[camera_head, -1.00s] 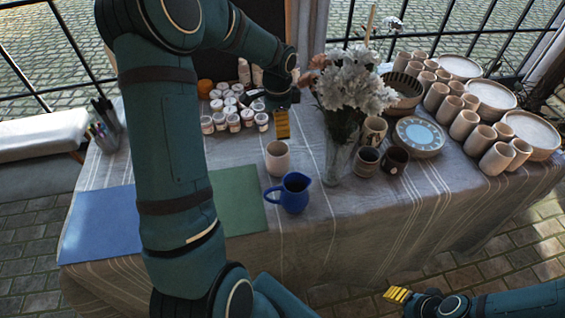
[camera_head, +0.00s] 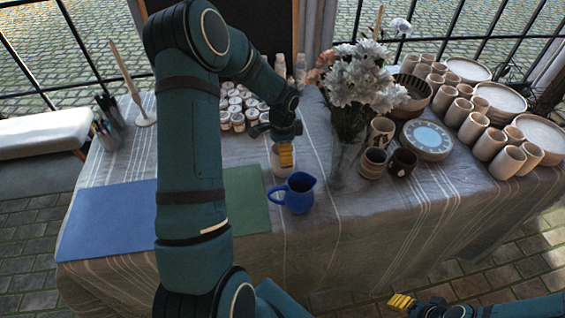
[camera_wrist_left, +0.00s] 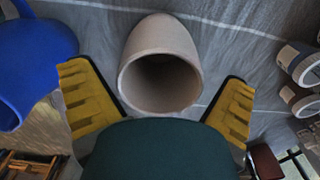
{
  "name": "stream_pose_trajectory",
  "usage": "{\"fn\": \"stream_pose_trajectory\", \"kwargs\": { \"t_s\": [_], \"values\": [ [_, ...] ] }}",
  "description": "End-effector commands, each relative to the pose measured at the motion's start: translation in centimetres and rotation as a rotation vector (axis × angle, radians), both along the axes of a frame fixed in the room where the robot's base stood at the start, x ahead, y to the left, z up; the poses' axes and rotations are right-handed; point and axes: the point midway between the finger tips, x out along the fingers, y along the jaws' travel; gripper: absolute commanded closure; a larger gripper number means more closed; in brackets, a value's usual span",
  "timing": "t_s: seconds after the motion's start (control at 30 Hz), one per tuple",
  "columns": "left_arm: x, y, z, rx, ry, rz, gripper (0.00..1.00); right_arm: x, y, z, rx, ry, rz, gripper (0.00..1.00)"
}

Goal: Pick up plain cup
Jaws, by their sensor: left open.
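The plain cup (camera_wrist_left: 160,62) is an unpainted beige cup on the striped cloth. In the left wrist view its open mouth faces the camera between the two yellow fingers. My left gripper (camera_wrist_left: 160,100) is open, one finger on each side of the cup with gaps between. In the head view my left gripper (camera_head: 286,156) is at the cup (camera_head: 277,165) and hides part of it. My right gripper (camera_head: 401,302) is low at the front right, away from the table; its yellow fingertips show, but its opening is unclear.
A blue jug (camera_head: 298,194) stands just in front of the cup, and also shows in the left wrist view (camera_wrist_left: 35,60). Paint jars (camera_head: 238,122) stand behind it. A flower vase (camera_head: 345,160) and painted cups (camera_head: 373,162) are to the right. A green mat (camera_head: 247,198) lies to the left.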

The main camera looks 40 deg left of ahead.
Motion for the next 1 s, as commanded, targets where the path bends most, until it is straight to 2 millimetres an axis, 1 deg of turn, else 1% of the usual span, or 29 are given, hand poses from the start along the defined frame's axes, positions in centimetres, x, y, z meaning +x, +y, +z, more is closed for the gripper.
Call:
{"fn": "stream_pose_trajectory", "kwargs": {
  "t_s": [0.03,0.1,0.3,0.33,0.37,0.4,0.5,0.6,0.9,1.0],
  "values": [
    [-0.02,-0.04,-0.84,-0.001,0.002,-0.001,0.00,0.05,0.00,-0.29,0.000,-0.001,0.000,0.53],
    [0.01,0.00,-1.23,0.000,0.000,-0.001,0.00,0.07,-0.01,-0.37,0.000,-0.002,-0.001,0.53],
    [0.03,0.02,-1.18,0.000,-0.001,-0.001,0.00,0.08,-0.01,-0.28,0.000,-0.002,-0.001,0.53],
    [0.03,0.02,-1.18,0.000,-0.001,-0.001,0.07,0.07,-0.01,-0.28,0.000,-0.002,-0.001,0.53],
    [0.03,0.00,-1.18,0.000,-0.001,-0.001,0.18,0.07,-0.01,-0.28,0.000,-0.002,-0.001,0.53],
    [0.03,0.00,-1.18,0.000,-0.001,-0.001,0.32,0.08,-0.01,-0.28,0.000,-0.002,-0.001,0.53],
    [0.02,-0.01,-1.19,0.000,-0.001,-0.001,0.63,0.07,-0.01,-0.28,0.000,-0.002,-0.001,0.53],
    [0.02,-0.01,-1.19,0.000,-0.001,-0.001,0.67,0.07,-0.01,-0.28,0.000,-0.002,-0.001,0.53],
    [0.05,-0.02,-1.10,0.000,-0.001,-0.001,0.67,0.07,-0.01,-0.27,0.000,-0.002,-0.001,0.53],
    [0.07,-0.01,-0.46,0.000,-0.003,0.000,0.67,0.05,-0.01,-0.08,0.000,-0.001,0.000,0.53]
  ]
}}
